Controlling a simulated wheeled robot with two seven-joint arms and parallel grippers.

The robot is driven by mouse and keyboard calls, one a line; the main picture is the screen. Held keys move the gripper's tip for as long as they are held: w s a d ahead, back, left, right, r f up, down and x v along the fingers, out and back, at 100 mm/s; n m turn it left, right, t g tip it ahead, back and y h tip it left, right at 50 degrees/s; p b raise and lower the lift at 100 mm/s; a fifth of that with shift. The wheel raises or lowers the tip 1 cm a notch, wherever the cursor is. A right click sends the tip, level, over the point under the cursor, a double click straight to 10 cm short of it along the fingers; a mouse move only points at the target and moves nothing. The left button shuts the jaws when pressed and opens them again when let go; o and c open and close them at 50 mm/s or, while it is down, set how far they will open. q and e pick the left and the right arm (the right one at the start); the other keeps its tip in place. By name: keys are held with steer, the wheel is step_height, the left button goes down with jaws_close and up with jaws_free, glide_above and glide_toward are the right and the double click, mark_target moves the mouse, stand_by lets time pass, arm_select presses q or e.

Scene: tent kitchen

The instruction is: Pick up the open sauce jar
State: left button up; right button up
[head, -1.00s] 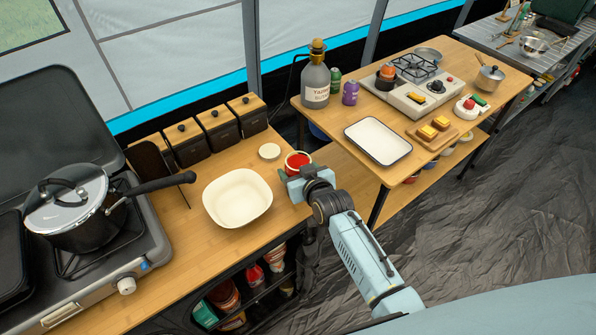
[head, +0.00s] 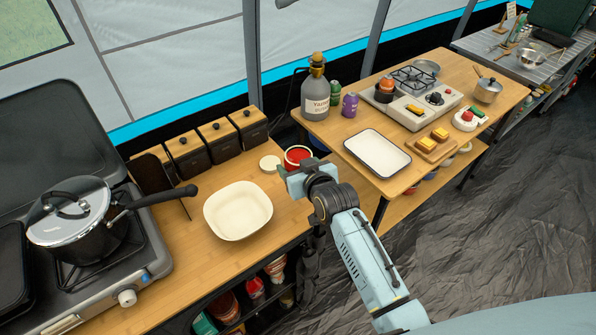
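The open sauce jar (head: 298,155) shows its red contents and pale rim at the front right of the wooden counter (head: 195,250). My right gripper (head: 292,178) is at the jar's near side and appears shut on it, with the jar upright and raised a little above the counter. The fingertips are mostly hidden by the gripper body and the jar. A round cream lid (head: 270,163) lies on the counter just left of the jar in the picture. My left gripper is not in view.
A cream bowl (head: 238,211) sits left of the gripper. Several wooden-lidded canisters (head: 217,142) line the back. A pot (head: 75,220) on the stove has its handle over the counter. A white tray (head: 377,153) and a tall bottle (head: 316,95) stand on the second table.

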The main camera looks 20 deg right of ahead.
mark_target(293, 152)
steer(key=shift+r, duration=1.8)
